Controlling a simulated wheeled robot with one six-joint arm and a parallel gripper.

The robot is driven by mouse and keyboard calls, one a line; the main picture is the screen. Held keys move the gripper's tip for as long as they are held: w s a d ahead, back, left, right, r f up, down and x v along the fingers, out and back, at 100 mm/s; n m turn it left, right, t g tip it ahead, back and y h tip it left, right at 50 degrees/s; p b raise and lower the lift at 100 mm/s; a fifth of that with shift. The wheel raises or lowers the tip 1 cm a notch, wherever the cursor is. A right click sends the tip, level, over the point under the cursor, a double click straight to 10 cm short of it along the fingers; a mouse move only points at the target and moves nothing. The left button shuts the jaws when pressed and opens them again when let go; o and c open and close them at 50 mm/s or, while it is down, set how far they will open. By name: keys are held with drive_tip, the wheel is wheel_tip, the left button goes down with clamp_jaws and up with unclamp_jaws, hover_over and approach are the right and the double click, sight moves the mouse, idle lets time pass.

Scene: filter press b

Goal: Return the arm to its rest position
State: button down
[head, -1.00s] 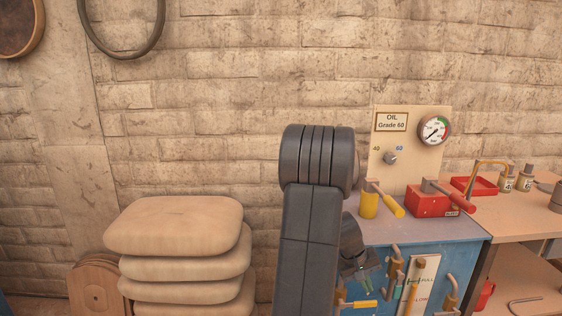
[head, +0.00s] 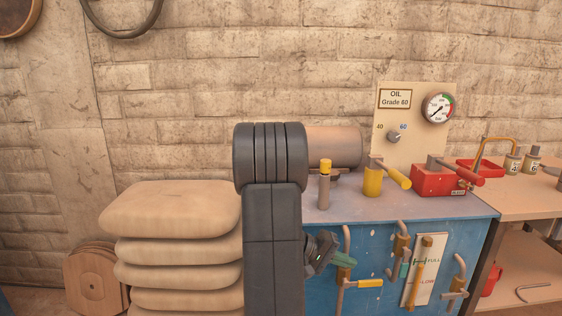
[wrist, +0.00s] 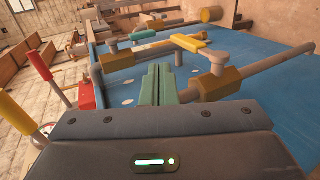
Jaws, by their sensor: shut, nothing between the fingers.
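My gripper (head: 342,259) shows in the head view in front of the blue cabinet, low and to the right of my dark arm. Its green fingers are together with nothing between them. In the wrist view the fingers (wrist: 158,86) point away over the blue panel, close to a brass valve fitting (wrist: 213,84) on the right. I cannot tell whether they touch it. My upper arm stands upright and hides part of the cabinet's left side.
The blue cabinet (head: 330,276) carries pipes, a yellow-handled valve (head: 368,283) and a level gauge (head: 418,270). Stacked sacks (head: 172,210) stand left; a wooden bench (head: 520,202) is right.

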drive_tip(key=a+f+h, duration=0.1)
drive_tip(key=a+h, duration=0.4)
drive_tip(key=a, duration=0.1)
drive_tip(key=shift+s+a+b, duration=0.15)
drive_tip(key=shift+a+b, duration=0.15)
drive_tip(key=shift+a, duration=0.1)
idle(0.3)
